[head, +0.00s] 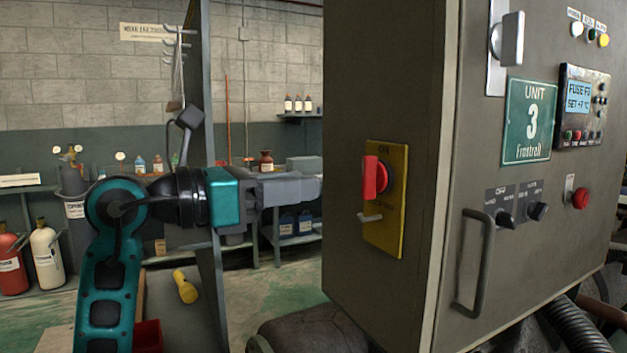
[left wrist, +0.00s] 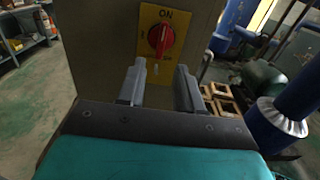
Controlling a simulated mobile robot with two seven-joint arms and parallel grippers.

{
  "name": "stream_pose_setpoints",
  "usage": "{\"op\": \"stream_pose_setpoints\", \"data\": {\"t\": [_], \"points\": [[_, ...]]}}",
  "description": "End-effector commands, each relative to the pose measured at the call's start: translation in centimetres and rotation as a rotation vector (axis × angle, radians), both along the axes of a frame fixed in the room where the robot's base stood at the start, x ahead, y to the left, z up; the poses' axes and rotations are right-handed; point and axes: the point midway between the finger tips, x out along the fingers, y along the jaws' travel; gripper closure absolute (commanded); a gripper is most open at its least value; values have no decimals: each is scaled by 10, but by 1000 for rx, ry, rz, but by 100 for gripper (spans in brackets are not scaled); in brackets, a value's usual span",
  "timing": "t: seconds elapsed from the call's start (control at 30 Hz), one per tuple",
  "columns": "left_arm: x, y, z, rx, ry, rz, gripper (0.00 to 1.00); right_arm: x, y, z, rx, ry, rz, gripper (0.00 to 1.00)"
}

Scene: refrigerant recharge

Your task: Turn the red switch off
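The red switch (head: 376,177) is a rotary handle on a yellow plate (head: 397,225) on the side of the grey cabinet. Its handle stands roughly upright, towards the ON label. It also shows in the left wrist view (left wrist: 160,39), beyond the fingertips. A small pale metal piece (head: 370,217) sits on the plate below the handle. My left gripper (head: 316,188) points at the cabinet side, to the left of the switch and apart from it. In the left wrist view its two fingers (left wrist: 160,76) are apart with nothing between them. My right gripper is not in view.
The cabinet front carries a door handle (head: 474,264), knobs, a red button (head: 580,198) and a display (head: 578,97). A grey upright panel (head: 208,290) stands behind my left arm. Shelves with bottles and cylinders (head: 47,257) line the back wall.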

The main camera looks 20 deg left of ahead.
Motion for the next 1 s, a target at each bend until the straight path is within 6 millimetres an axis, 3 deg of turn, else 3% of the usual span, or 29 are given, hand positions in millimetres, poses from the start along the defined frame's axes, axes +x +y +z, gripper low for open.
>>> {"op": "stream_pose_setpoints", "data": {"t": [0.8,1.0], "points": [[65,-67,1,-6,2,-5,65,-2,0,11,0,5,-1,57],[64,-64,0,-4,1,-2,84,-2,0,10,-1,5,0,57]]}}
